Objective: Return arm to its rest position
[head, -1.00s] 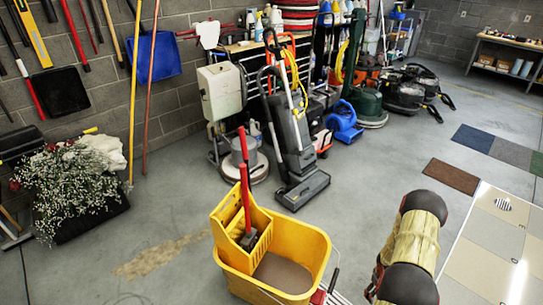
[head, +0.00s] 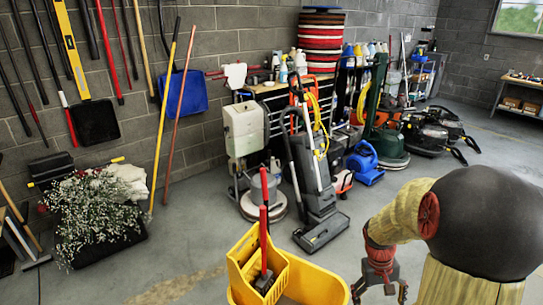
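My arm is folded at the lower right of the head view, with a large dark joint and straw-coloured links. My gripper (head: 380,291) hangs below the forearm, pointing down, with reddish parts and dark fingers. Its two fingers are spread apart, and I see nothing between them. It is just right of the yellow mop bucket (head: 240,265) in the picture, apart from its rim. The lower part of the bucket is cut off by the frame. A stack of round buffer pads (head: 320,42), red, white and dark, sits on the workbench at the back.
Upright floor machines (head: 318,195) and a blue blower (head: 365,162) stand along the back. A flowering plant (head: 95,215) is at the left. Long-handled tools (head: 172,110) lean on the block wall. Grey floor (head: 205,230) is clear between the plant and the bucket.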

